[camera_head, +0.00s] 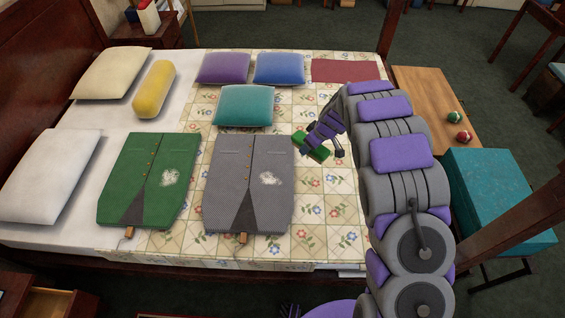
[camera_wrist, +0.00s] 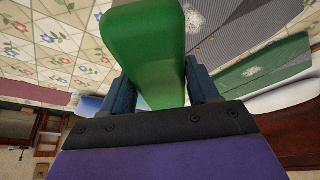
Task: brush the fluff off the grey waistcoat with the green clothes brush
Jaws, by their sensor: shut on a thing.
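The grey waistcoat (camera_head: 240,190) lies flat on the patterned bedspread. A white patch of fluff (camera_head: 270,179) is on its right half, and the fluff also shows in the wrist view (camera_wrist: 194,20). The green clothes brush (camera_head: 311,146) is in my gripper (camera_head: 328,143), just right of the waistcoat's upper right corner. In the wrist view the brush (camera_wrist: 145,45) fills the space between both fingers of my gripper (camera_wrist: 162,88). The brush is apart from the fluff. Its bristles are hidden, and I cannot tell whether it touches the bedspread.
A green waistcoat (camera_head: 150,180) with its own white fluff (camera_head: 169,177) lies left of the grey one. Teal (camera_head: 243,106), purple (camera_head: 223,68) and blue (camera_head: 279,68) cushions lie behind. A bedpost (camera_head: 510,218) stands at right, near a teal box (camera_head: 490,190). Bedspread (camera_head: 325,235) right of the grey waistcoat is clear.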

